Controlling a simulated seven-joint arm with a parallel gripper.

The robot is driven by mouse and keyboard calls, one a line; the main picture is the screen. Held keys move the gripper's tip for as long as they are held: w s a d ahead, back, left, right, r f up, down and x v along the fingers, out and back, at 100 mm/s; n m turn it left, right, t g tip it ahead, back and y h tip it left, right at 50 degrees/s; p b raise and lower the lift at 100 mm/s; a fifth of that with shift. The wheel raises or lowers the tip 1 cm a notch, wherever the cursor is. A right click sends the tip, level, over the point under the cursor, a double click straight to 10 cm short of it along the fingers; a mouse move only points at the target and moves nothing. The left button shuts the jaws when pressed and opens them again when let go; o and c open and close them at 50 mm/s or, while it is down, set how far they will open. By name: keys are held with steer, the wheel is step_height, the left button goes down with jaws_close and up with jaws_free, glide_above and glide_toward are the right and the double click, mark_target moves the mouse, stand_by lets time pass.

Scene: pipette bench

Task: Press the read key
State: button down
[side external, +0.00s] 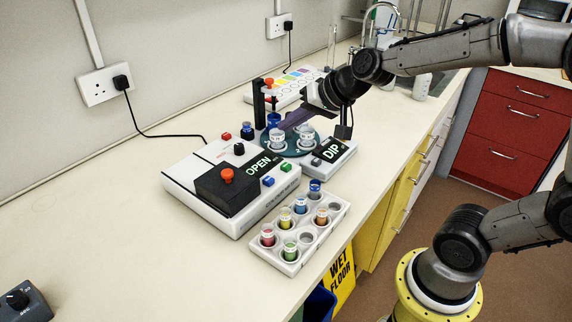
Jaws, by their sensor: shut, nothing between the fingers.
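A white instrument (219,180) stands on the bench with a dark display reading OPEN (258,165). A black lid-like block (227,187) with an orange-red knob (226,175) sits on it. A blue key (268,181) and a green key (286,167) lie along its front edge. Small red, blue and black pieces are on its top further back. No label is legible, so I cannot tell which is the read key. My gripper (283,125) is shut and empty, reaching over a dark round plate (273,146) holding pale cups; its tips are partly hard to make out.
A small unit reading DIP (331,151) stands to the right. A white rack (322,233) with several coloured vials is in front. A black post (259,103) stands close to the gripper. A keyed panel (262,99) lies behind.

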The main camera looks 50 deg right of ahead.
steer(key=shift+f, duration=3.85)
steer(key=shift+f, duration=0.25)
steer(key=shift+f, duration=0.2)
steer(key=shift+f, duration=0.5)
steer(key=shift+r, duration=0.85)
steer(key=shift+r, duration=0.1)
steer(key=shift+r, duration=2.45)
